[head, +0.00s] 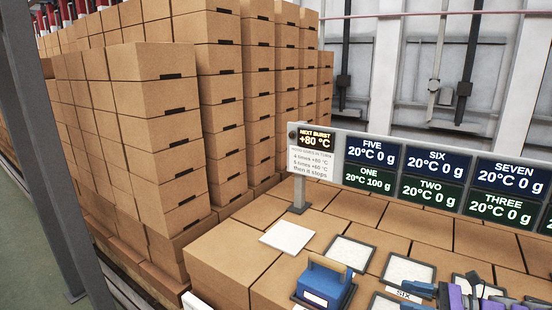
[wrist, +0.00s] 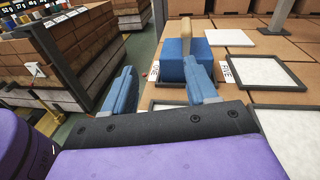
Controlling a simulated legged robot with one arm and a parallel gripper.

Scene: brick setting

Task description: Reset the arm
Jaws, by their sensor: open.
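My gripper (wrist: 160,85) is open, its two blue fingers spread apart with nothing between them. It also shows in the lower right corner of the head view, partly cut off, with blue and purple parts. A blue block with a tan handle (wrist: 183,63) stands beyond the fingers in the wrist view, apart from my gripper as far as I can tell. In the head view the blue block (head: 322,287) stands upright on a dark-edged pad, left of my gripper.
Pale dark-framed pads (head: 407,271) lie on the cardboard boxes, with a plain white plate (head: 287,236) behind. A display board (head: 430,178) stands at the back; panel ONE reads 20°C 100 g, the other readable numbered panels 0 g. Tall box stacks (head: 155,130) stand left.

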